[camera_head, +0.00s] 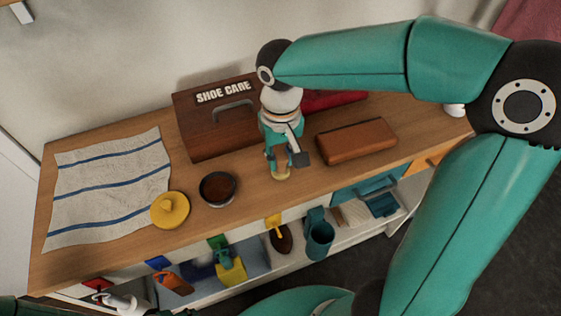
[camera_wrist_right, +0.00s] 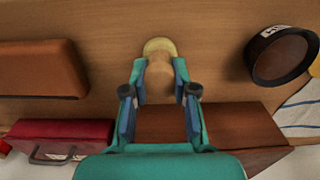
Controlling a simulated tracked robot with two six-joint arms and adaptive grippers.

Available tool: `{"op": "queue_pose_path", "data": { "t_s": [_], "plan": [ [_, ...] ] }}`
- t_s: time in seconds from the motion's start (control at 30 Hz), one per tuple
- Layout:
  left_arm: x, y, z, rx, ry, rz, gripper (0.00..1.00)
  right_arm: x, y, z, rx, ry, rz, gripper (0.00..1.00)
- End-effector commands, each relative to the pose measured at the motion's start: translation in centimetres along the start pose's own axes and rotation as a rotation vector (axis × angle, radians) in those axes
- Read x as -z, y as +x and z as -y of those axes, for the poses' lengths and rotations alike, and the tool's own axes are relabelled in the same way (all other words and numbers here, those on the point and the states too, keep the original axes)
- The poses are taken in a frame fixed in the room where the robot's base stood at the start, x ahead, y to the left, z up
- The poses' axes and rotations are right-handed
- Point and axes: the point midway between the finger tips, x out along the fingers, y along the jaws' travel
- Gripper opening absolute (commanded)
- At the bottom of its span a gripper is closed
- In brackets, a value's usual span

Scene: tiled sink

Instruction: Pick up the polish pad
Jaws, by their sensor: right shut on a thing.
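The polish pad (camera_wrist_right: 159,47) is a small piece with a pale round base and a wooden handle. In the head view, the pad (camera_head: 281,175) is at the front middle of the wooden bench top, largely hidden by the gripper. My right gripper (camera_head: 279,160) points down over it, with its fingers closed on the handle. In the right wrist view, the two teal fingers (camera_wrist_right: 160,82) are on either side of the handle. The base is close to the bench top; I cannot tell whether it touches. The jaws of my left gripper do not show.
A brown shoe-care box (camera_head: 195,130) and a red case (camera_head: 335,100) stand behind. A brown leather block (camera_head: 356,142) lies right; an open dark tin (camera_head: 217,188), yellow lid (camera_head: 170,210) and striped cloth (camera_head: 110,185) lie left. Hooks and bins line the front edge below.

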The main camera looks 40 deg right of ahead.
Motion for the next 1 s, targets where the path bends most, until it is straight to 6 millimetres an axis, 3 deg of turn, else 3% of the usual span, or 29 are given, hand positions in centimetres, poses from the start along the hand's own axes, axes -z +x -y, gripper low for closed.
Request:
{"op": "queue_pose_path", "data": {
  "t_s": [0.27,0.47,1.0],
  "plan": [
    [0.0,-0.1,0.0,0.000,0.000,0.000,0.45,0.1,-0.8,0.1,0.001,-0.001,-0.003,0.00],
    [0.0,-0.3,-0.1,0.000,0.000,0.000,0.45,0.1,-3.2,0.1,0.001,-0.002,-0.005,0.00],
    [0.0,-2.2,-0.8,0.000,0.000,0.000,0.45,0.1,-16.9,0.1,0.002,-0.002,-0.004,0.00]
  ]
}}
